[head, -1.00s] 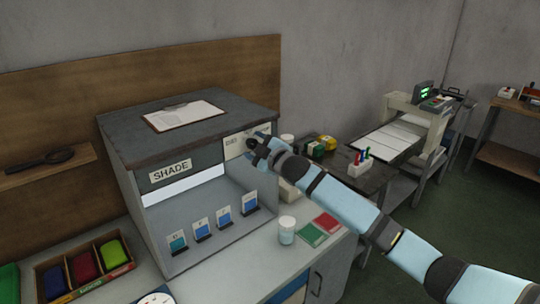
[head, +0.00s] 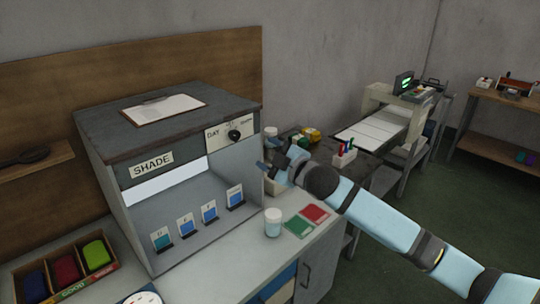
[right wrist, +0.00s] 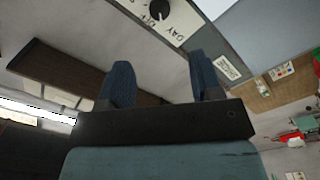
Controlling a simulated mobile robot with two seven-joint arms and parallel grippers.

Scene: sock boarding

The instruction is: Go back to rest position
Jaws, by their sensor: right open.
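My right gripper (head: 271,158) is in front of the right side of the shade cabinet (head: 150,185), below and to the right of its black dial (head: 234,135). In the right wrist view its two blue fingers (right wrist: 163,82) stand apart with nothing between them. The dial also shows in the right wrist view (right wrist: 159,9), beyond the fingers and apart from them. The panel around it reads DAY. My left gripper is in neither view.
Shade cards (head: 209,212) stand inside the cabinet. A tray of coloured bundles (head: 66,268) sits at left. Open floor (head: 400,205) lies to the right.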

